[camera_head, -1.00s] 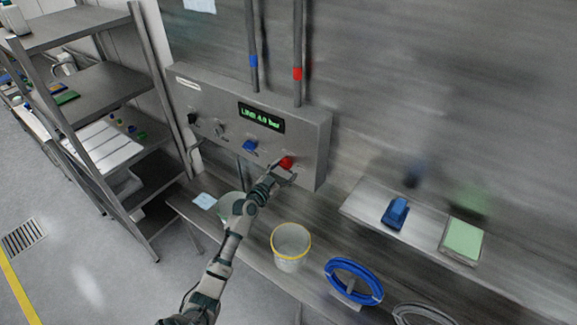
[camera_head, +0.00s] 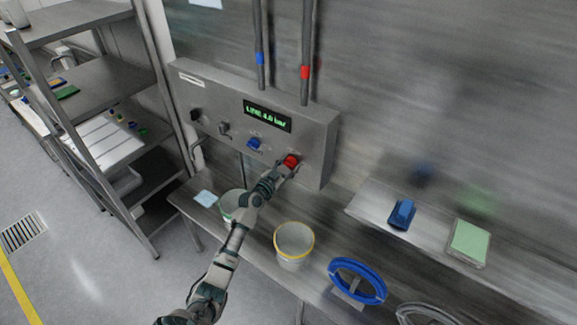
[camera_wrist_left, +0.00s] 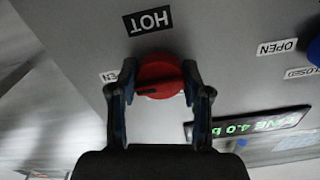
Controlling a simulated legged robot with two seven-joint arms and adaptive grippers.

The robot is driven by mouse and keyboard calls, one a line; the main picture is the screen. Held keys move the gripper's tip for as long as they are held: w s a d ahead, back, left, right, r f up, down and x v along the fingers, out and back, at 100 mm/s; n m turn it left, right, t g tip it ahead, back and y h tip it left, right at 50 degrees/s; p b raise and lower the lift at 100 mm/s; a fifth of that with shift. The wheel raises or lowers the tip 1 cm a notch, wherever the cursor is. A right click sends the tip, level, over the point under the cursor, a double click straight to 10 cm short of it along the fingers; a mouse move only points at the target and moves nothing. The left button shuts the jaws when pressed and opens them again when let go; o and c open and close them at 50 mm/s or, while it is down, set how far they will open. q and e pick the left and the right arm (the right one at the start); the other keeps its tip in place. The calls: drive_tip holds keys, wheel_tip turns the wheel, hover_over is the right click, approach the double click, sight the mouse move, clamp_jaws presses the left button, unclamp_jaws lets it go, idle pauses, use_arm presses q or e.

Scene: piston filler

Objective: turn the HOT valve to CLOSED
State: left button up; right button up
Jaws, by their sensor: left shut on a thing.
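The HOT valve is a red round knob (camera_head: 291,161) on the front of the grey panel (camera_head: 322,150). It also shows in the left wrist view (camera_wrist_left: 158,72), under a black HOT label (camera_wrist_left: 148,20) that appears upside down. A dark bar crosses the knob, lying roughly level in that view. My left gripper (camera_wrist_left: 156,85) is shut on the red knob, one finger on each side. In the head view my left gripper (camera_head: 284,170) reaches the knob from below left. A small label left of the knob is partly hidden by a finger. My right gripper is not in view.
A blue knob (camera_head: 254,144) sits left of the red one, below the green display (camera_head: 267,115). A yellow-rimmed bucket (camera_head: 294,256) and a blue hose coil (camera_head: 345,266) are on the bench below. A small shelf (camera_head: 370,206) juts out at the right.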

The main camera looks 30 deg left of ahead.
use_arm(q)
drive_tip(key=shift+f, duration=0.1)
drive_tip(key=shift+n, duration=0.7)
drive_tip(key=shift+d+n, duration=0.1)
drive_tip(key=shift+n, duration=0.2)
drive_tip(key=n, duration=0.3)
drive_tip(key=shift+n, duration=0.3)
drive_tip(key=n, duration=0.3)
drive_tip(key=shift+n, duration=0.4)
drive_tip(key=n+p, duration=0.1)
drive_tip(key=n, duration=0.4)
drive_tip(key=shift+d, duration=0.1)
drive_tip(key=shift+n+p, duration=0.5)
drive_tip(key=shift+n, duration=1.2)
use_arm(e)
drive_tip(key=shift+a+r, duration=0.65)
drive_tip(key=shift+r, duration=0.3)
